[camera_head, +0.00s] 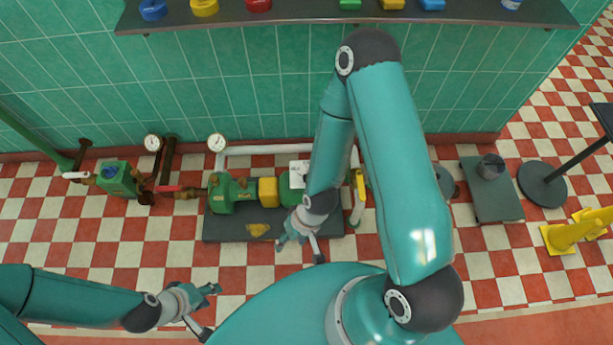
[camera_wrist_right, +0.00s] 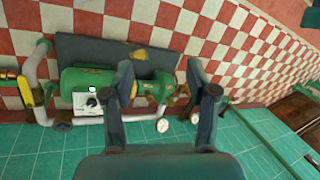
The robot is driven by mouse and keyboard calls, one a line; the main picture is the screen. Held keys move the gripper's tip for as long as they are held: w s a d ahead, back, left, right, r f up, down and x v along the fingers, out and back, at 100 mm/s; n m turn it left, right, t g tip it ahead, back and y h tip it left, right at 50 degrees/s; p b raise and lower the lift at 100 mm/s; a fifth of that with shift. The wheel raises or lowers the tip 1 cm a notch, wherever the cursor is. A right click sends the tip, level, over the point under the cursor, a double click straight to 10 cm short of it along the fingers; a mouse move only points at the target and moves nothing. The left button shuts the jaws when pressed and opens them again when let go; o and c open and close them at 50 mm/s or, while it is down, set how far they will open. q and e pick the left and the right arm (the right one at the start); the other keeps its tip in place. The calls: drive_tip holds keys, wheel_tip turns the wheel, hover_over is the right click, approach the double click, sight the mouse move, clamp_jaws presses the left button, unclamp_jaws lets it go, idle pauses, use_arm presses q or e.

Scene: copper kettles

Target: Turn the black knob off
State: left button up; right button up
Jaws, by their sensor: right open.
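The black knob (camera_wrist_right: 91,102) is a small dark disc on a white control panel (camera_wrist_right: 84,107) in the right wrist view. The panel sits on the side of a green pump motor (camera_wrist_right: 72,86). In the head view the white panel (camera_head: 297,168) shows partly behind my right arm, and the knob is too small to make out. My right gripper (camera_head: 299,250) is open and empty, above the near edge of the pump's base plate. In its wrist view the knob lies left of the two fingers (camera_wrist_right: 160,75), apart from them. My left gripper (camera_head: 209,311) is open and empty at lower left.
Pipes with gauges (camera_head: 217,143) and a yellow-handled valve (camera_head: 360,185) flank the pump. A shelf (camera_head: 320,10) with coloured items runs along the tiled wall. A grey plate (camera_head: 495,207) and yellow stands (camera_head: 570,237) are at right. Checkered floor is free at left front.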

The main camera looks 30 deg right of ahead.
drive_tip(key=w+d+f+m+b, duration=0.2)
drive_tip(key=w+d+f+b, duration=0.2)
drive_tip(key=w+f+b, duration=0.45)
drive_tip(key=w+d+f+m+b, duration=0.2)
drive_tip(key=w+d+f+b, duration=0.2)
drive_tip(key=w+f+b, duration=0.4)
drive_tip(key=w+d+f+m+h+b, duration=0.1)
drive_tip(key=w+d+m+h+b, duration=0.15)
drive_tip(key=w+d+b, duration=0.45)
drive_tip(key=w+d+f+m+h+b, duration=0.1)
drive_tip(key=w+d+m+h+b, duration=0.1)
drive_tip(key=w+d+m+b, duration=0.5)
drive_tip(key=f+n+b, duration=0.1)
drive_tip(key=f, duration=0.4)
drive_tip(key=s+d+f+n+b, duration=0.1)
drive_tip(key=f, duration=0.4)
drive_tip(key=s+d+f+n+b, duration=0.1)
drive_tip(key=f, duration=0.4)
drive_tip(key=shift+s+d+f+g+y, duration=0.15)
drive_tip(key=shift+s+f+g+y, duration=0.1)
drive_tip(key=shift+f+g, duration=0.1)
drive_tip(key=c, duration=1.1)
drive_tip(key=shift+n+b, duration=0.25)
drive_tip(key=shift+b, duration=0.05)
drive_tip(key=shift+c, duration=0.2)
